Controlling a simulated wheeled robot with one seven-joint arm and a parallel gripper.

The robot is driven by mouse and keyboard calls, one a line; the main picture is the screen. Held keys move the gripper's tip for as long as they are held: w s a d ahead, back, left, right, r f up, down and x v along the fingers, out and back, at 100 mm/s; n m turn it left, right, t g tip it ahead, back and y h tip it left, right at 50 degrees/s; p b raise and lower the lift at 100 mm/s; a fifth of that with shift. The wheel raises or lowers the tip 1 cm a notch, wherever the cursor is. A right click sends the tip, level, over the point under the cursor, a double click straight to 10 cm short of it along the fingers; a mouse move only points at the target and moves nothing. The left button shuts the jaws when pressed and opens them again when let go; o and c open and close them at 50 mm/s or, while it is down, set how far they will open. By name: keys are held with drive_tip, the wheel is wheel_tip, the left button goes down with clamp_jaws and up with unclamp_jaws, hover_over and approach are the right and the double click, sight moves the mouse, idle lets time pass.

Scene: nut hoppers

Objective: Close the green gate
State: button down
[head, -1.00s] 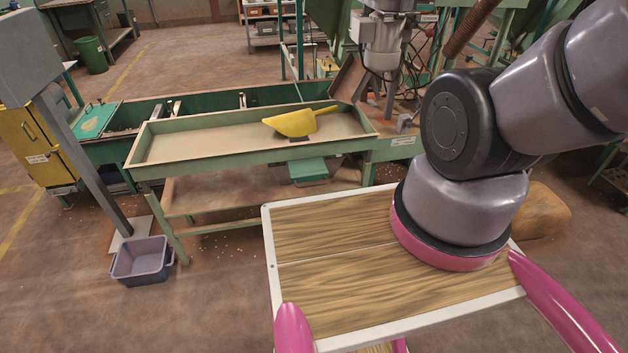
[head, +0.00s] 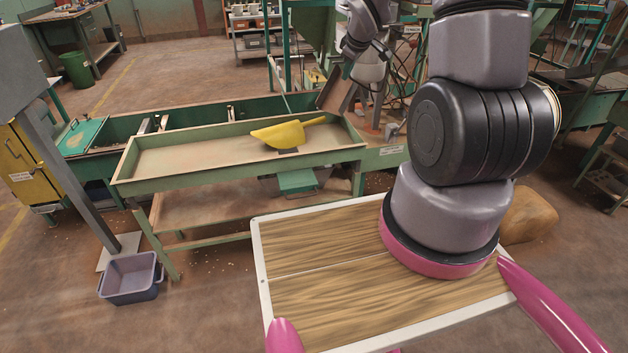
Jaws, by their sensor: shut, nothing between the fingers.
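A green plate (head: 297,181) juts out under the long tray, in front of a grey box. A green lid-like panel (head: 80,136) with a small handle lies on the bench at the left. I cannot tell which green part is the gate, or whether the gate is open. My gripper (head: 349,70) shows small at the top, in front of the grey motor behind the tray. Its fingers look together and empty. It appears above the far right end of the tray, clear of both green parts.
A yellow scoop (head: 284,134) lies in the green-framed tray (head: 150,180). A grey post (head: 75,165) and a lilac bin (head: 130,279) are at the left. Open floor lies between the bin and my wooden deck.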

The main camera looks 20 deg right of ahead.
wheel_tip(320, 180, down, 10)
drive_tip(key=w+n, duration=0.2)
drive_tip(key=n, duration=0.1)
drive_tip(key=n+g+y, duration=0.1)
drive_tip(key=n+y, duration=0.4)
drive_tip(key=n, duration=0.1)
approach(307, 190)
drive_tip(key=x, duration=0.4)
drive_tip(key=shift+w+f, duration=0.1)
drive_tip(key=shift+f, duration=0.15)
